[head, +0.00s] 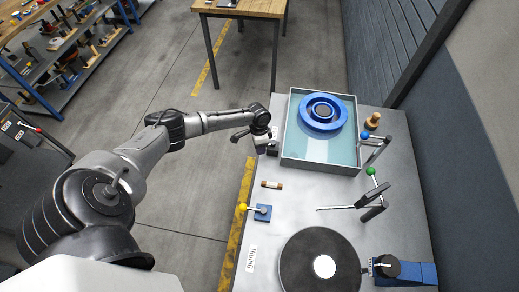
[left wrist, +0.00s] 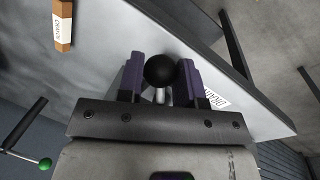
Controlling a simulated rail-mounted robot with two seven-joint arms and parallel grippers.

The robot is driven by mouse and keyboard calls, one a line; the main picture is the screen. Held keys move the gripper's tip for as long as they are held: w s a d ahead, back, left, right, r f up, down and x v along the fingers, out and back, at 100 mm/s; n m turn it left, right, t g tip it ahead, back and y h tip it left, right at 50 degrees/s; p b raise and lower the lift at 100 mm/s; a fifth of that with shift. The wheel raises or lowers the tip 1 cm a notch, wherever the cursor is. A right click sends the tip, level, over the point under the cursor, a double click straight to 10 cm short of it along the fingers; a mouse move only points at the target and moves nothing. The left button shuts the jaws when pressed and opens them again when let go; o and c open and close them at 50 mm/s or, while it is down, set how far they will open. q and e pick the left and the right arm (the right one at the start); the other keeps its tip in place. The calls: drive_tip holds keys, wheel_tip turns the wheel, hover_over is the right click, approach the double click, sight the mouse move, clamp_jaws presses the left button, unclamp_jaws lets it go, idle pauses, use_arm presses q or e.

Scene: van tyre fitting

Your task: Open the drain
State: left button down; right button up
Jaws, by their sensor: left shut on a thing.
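My left gripper (head: 264,146) reaches the left side of the water tank (head: 287,125) on the metal bench. In the left wrist view, the purple fingers of my left gripper (left wrist: 161,75) are shut on a black ball knob (left wrist: 159,69). A white label (left wrist: 214,97) reading DRAIN lies just to the right of the knob, partly hidden by a finger. The drain's lever below the knob is mostly hidden, so its angle cannot be told. The tank holds bluish water and a blue wheel rim (head: 323,113). My right gripper is not in view.
On the bench (head: 300,215) are a small brown tube (head: 272,184), a yellow-knobbed lever (head: 242,207), a blue-knobbed lever (head: 365,136), a green-knobbed lever (head: 371,171) and a black turntable disc (head: 300,262). A wooden table (head: 240,7) stands beyond.

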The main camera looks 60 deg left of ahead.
use_arm(q)
drive_tip(key=shift+a+m, duration=0.2)
drive_tip(key=shift+m, duration=0.2)
drive_tip(key=c, duration=1.1)
unclamp_jaws()
drive_tip(key=r, duration=0.4)
drive_tip(key=a+r, duration=0.1)
drive_tip(key=r, duration=0.4)
drive_tip(key=w+a+r, duration=0.1)
drive_tip(key=r, duration=0.3)
drive_tip(key=shift+w+a+r, duration=0.1)
drive_tip(key=shift+a+r, duration=0.1)
drive_tip(key=shift+r, duration=0.1)
